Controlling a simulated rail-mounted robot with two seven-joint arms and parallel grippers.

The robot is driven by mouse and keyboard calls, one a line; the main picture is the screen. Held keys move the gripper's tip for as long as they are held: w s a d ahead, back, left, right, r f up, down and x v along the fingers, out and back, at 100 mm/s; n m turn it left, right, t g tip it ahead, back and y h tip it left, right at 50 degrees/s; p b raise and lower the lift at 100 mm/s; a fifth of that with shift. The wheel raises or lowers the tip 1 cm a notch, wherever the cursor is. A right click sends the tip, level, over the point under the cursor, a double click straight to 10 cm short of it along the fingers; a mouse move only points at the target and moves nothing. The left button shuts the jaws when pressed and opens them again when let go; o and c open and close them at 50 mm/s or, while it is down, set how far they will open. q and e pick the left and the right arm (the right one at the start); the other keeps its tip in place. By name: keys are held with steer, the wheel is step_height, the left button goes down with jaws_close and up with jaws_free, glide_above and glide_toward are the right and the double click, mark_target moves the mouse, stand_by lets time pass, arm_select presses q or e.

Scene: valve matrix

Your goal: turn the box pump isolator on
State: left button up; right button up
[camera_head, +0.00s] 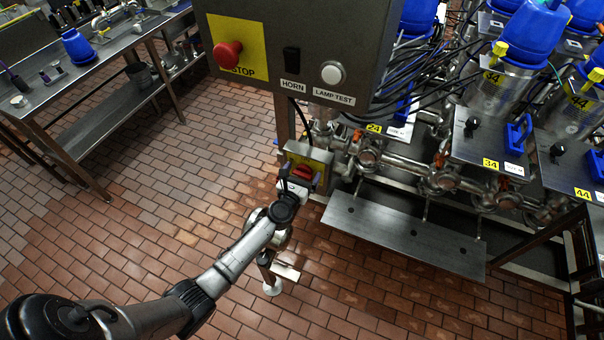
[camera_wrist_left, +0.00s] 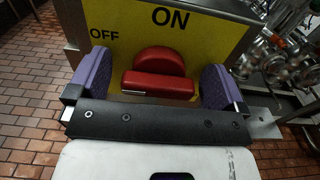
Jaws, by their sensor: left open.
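The box pump isolator is a yellow plate (camera_head: 318,156) with a red handle (camera_head: 304,171), low on the post under the grey control box. In the left wrist view the yellow plate (camera_wrist_left: 205,32) reads OFF at the left and ON at the top. The red handle (camera_wrist_left: 158,84) lies crosswise, with a pale line at its left end, on the OFF side. My left gripper (camera_head: 300,178) is at the isolator. In the wrist view its purple fingers (camera_wrist_left: 158,86) stand open, one on each side of the handle, with gaps. My right gripper is not in view.
The grey control box (camera_head: 355,35) with a red STOP button (camera_head: 228,54) hangs above. Steel pipes and valves (camera_head: 440,178) stand close to the right, above a metal plate (camera_head: 400,235). A steel bench (camera_head: 90,80) is at the far left. Brick floor is free between.

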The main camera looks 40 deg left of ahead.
arm_select(q)
steer(key=shift+c, duration=0.5)
steer(key=c, duration=0.8)
